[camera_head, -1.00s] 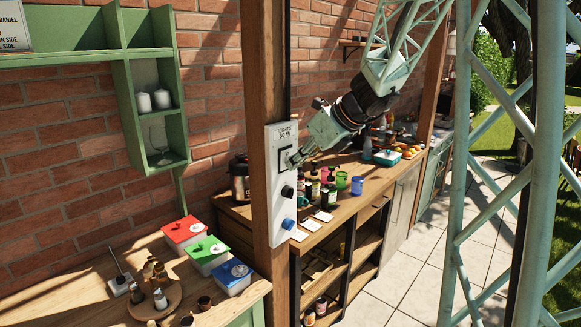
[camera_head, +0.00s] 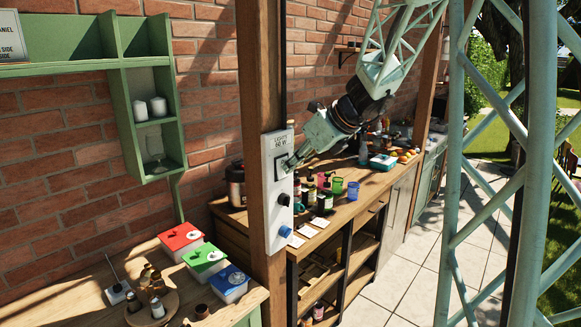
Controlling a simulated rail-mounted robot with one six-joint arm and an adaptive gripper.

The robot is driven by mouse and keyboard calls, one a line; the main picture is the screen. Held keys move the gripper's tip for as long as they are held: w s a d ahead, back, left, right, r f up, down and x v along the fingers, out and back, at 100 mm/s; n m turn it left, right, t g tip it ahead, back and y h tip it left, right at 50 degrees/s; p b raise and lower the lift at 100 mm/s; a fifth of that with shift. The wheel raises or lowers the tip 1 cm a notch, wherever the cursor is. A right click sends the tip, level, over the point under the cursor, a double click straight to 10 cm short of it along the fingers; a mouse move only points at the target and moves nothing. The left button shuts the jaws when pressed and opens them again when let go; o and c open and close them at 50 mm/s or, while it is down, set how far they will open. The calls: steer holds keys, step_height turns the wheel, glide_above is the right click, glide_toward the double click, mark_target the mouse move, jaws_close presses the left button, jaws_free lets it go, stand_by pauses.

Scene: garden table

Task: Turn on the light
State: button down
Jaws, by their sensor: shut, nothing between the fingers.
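A white light panel (camera_head: 279,213) is fixed upright on a wooden post. Its label at the top appears to read "LIGHTS 60 W". Below the label is a dark-framed switch (camera_head: 281,165). A black knob (camera_head: 284,199) and a blue knob (camera_head: 285,231) sit lower on the panel. My gripper (camera_head: 288,167) is shut and empty, with its fingertips at the switch. I cannot tell whether they touch it. The fingertips partly cover the switch, so its position is hard to read. No lamp is clearly visible.
A wooden counter (camera_head: 376,193) behind the post holds cups, bottles and a black-and-steel flask (camera_head: 236,184). Red (camera_head: 181,238), green (camera_head: 205,258) and blue (camera_head: 230,280) lidded boxes stand on the front table. A green shelf (camera_head: 150,125) hangs at left. The wooden post (camera_head: 262,90) stands beside my arm.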

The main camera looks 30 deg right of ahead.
steer(key=shift+s+d, duration=0.1)
steer(key=shift+s, duration=0.05)
steer(key=s+f+p+v, duration=0.1)
steer(key=v, duration=1.2)
steer(key=shift+s+d+f+p, duration=0.2)
steer(key=shift+f+p, duration=0.1)
stand_by(0.5)
